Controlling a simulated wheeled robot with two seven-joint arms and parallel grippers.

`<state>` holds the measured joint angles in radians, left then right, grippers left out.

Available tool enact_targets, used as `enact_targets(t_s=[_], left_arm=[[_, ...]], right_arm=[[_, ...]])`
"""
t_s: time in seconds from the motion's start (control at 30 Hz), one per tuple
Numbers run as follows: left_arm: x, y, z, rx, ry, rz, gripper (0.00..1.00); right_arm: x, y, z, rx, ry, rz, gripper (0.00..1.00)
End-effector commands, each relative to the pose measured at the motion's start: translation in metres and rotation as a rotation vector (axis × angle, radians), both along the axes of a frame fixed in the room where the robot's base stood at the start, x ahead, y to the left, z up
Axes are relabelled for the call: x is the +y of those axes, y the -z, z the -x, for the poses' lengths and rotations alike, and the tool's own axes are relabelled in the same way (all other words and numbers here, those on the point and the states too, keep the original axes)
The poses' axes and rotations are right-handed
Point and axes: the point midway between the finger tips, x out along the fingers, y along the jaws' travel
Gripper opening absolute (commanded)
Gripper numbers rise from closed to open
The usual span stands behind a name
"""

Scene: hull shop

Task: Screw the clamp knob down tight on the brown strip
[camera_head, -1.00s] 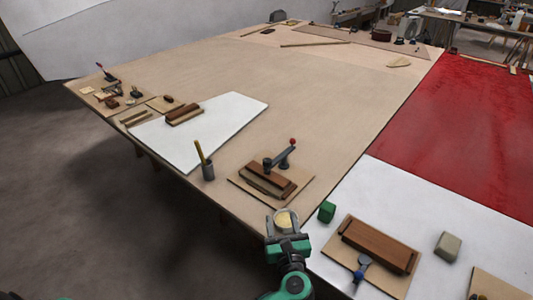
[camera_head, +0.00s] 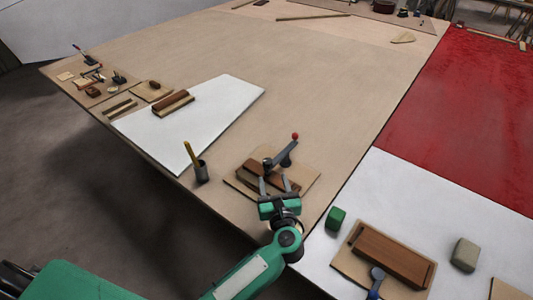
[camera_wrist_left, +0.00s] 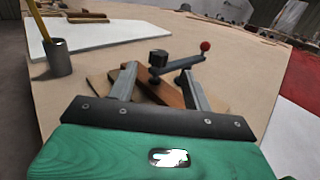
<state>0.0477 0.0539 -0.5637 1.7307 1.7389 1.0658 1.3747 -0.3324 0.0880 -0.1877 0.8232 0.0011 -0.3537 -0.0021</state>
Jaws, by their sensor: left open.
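The clamp (camera_head: 280,156) has a grey arm with a red ball at its far end. It stands on a thin board (camera_head: 306,180) in the middle of the head view. Its dark round knob (camera_wrist_left: 158,58) sits at the arm's near end, above the brown strip (camera_wrist_left: 164,92); in the head view the knob (camera_head: 267,164) is small. My left gripper (camera_head: 274,182) is open and empty over the near side of the brown strip. In the left wrist view its fingertips (camera_wrist_left: 158,70) frame the knob, which looks apart from both fingers. My right gripper is out of view.
A grey cup with a yellow stick (camera_head: 201,172) stands left of the clamp. The bench behind the clamp is mostly clear.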

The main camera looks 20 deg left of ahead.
Motion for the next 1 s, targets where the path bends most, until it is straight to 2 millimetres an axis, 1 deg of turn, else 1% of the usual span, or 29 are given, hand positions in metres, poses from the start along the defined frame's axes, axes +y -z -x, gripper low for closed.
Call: enact_targets(t_s=[0.03, 0.2, 0.4, 0.5, 0.7, 0.97, 1.0], left_arm=[[0.006, -0.004, -0.010, -0.002, 0.000, -0.005, 0.50], [0.023, -0.004, -0.043, -0.003, -0.001, -0.006, 0.50], [0.040, -0.003, -0.074, -0.001, -0.002, -0.004, 0.50], [0.044, -0.002, -0.084, 0.000, 0.000, -0.002, 0.50], [0.050, -0.001, -0.094, 0.000, 0.000, -0.001, 0.50], [0.050, 0.000, -0.095, 0.000, 0.000, 0.000, 0.50], [0.050, -0.001, -0.095, 0.000, 0.000, 0.000, 0.46]], right_arm=[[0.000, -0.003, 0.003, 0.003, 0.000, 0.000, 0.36], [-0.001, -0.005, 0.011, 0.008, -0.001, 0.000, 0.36], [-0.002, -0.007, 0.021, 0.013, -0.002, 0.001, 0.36], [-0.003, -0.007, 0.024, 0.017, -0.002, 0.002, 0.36], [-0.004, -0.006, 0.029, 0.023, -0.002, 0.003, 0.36], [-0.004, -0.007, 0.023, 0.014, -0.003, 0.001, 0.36], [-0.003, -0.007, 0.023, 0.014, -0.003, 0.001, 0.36]])
